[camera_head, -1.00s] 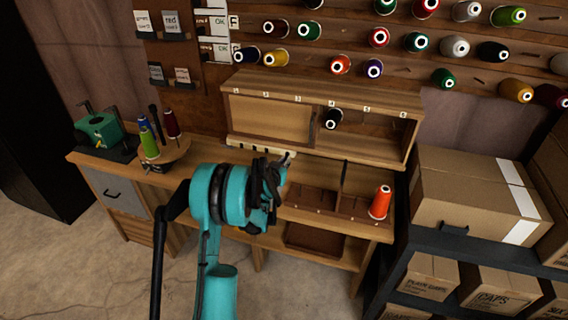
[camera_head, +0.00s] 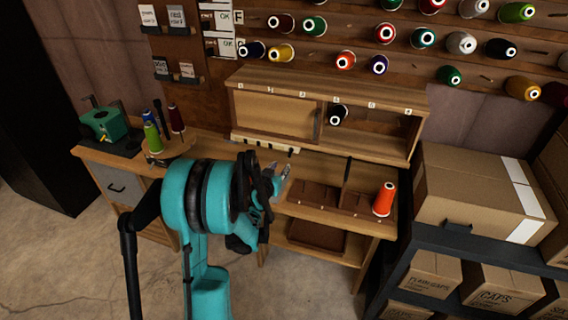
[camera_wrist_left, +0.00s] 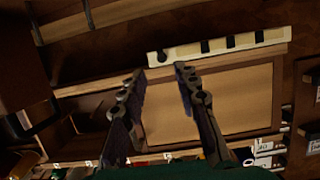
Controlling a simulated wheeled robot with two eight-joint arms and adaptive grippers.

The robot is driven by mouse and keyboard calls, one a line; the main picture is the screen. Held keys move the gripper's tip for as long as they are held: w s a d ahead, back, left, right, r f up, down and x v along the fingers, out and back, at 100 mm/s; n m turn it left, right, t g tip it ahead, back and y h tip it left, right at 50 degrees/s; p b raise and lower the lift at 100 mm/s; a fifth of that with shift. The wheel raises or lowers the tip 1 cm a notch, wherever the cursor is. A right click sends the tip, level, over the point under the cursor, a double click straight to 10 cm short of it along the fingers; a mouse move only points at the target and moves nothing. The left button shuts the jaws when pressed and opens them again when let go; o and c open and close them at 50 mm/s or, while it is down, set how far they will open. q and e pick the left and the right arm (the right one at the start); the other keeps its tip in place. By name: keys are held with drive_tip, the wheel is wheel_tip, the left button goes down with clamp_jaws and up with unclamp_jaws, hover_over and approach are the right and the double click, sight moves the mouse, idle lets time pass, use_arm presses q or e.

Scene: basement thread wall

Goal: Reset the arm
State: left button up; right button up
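My left arm comes up from the bottom of the head view, with its gripper (camera_head: 280,180) in front of the workbench. In the left wrist view the two fingers of the left gripper (camera_wrist_left: 158,75) stand apart with nothing between them, so it is open and empty. Beyond them are a wooden panel (camera_wrist_left: 240,100) of the cubby shelf and a pale strip with dark slots (camera_wrist_left: 218,45). The right gripper is not in view.
An orange thread spool (camera_head: 384,199) stands on the bench's right end. A dark spool (camera_head: 338,113) sits in the cubby shelf (camera_head: 330,92). A green machine (camera_head: 103,124) and a round spool stand (camera_head: 172,150) are at left. Cardboard boxes (camera_head: 475,190) fill the right.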

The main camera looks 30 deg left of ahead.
use_arm(q)
drive_tip(key=shift+v, duration=0.85)
drive_tip(key=shift+d, duration=0.1)
drive_tip(key=s+d+r+m+g+h, duration=0.1)
drive_tip(key=s+d+r+g+h, duration=0.2)
drive_tip(key=d, duration=0.5)
drive_tip(key=s+d+r+m+h, duration=0.1)
drive_tip(key=s+d+r, duration=0.2)
drive_tip(key=s+d, duration=0.35)
drive_tip(key=s+d+f+g, duration=0.1)
drive_tip(key=s+d+g, duration=0.1)
drive_tip(key=s+d, duration=0.3)
drive_tip(key=s+d+f+g, duration=0.1)
drive_tip(key=s+d, duration=0.4)
drive_tip(key=s, duration=0.7)
drive_tip(key=shift+s+m+g, duration=0.2)
drive_tip(key=shift+m+g, duration=0.2)
drive_tip(key=shift+g, duration=0.2)
drive_tip(key=shift+d+f, duration=0.1)
drive_tip(key=shift+f, duration=0.05)
